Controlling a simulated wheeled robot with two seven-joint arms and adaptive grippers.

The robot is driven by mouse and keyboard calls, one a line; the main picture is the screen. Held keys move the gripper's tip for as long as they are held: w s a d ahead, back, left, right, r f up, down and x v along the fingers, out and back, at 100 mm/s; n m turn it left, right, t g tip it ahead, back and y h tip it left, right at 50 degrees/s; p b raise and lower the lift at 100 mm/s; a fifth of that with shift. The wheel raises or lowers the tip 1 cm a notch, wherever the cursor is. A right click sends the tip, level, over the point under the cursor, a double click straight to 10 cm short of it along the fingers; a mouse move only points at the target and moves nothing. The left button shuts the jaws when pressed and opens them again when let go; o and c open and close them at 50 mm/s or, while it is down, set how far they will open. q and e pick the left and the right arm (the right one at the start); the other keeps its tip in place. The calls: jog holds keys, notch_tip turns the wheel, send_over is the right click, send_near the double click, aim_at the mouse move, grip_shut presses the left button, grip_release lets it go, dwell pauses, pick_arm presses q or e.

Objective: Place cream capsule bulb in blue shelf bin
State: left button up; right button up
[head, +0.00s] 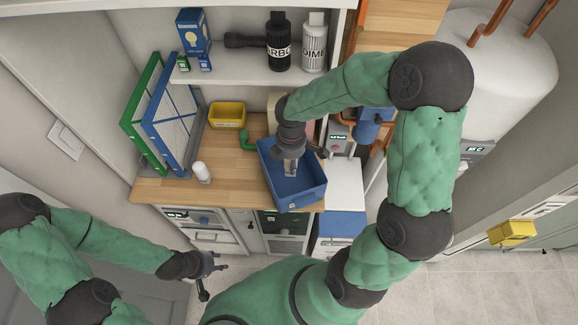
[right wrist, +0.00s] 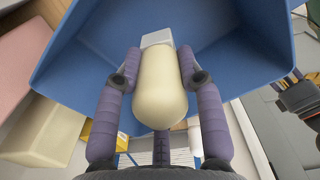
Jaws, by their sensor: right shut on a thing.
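The cream capsule bulb (right wrist: 160,92) is between the two purple-grey fingers of my right gripper (right wrist: 158,75), with its pale square base pointing away from the wrist. My right gripper is shut on it. In the head view, my right gripper (head: 291,165) points down into the open top of the blue bin (head: 302,192), which sits on the wooden counter. The bin's blue walls surround the bulb's far end in the right wrist view (right wrist: 235,50). I cannot tell whether the bulb touches the bin floor. My left gripper (head: 210,272) is open and empty, low in front of the counter.
A white rounded object (head: 201,172) stands on the wooden counter (head: 165,190) left of the bin. A shelf (head: 235,75) with bottles and boxes is above.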

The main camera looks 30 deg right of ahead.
jog(key=shift+w+f+b, duration=0.1)
jog(key=shift+f+b, duration=0.35)
jog(key=shift+f, duration=2.2)
jog(key=shift+f, duration=0.1)
jog(key=shift+f, duration=0.1)
jog(key=o, duration=1.1)
jog(key=shift+o, duration=0.2)
jog(key=shift+r, duration=0.25)
notch_tip(320, 180, up, 12)
jog(key=shift+p, duration=1.1)
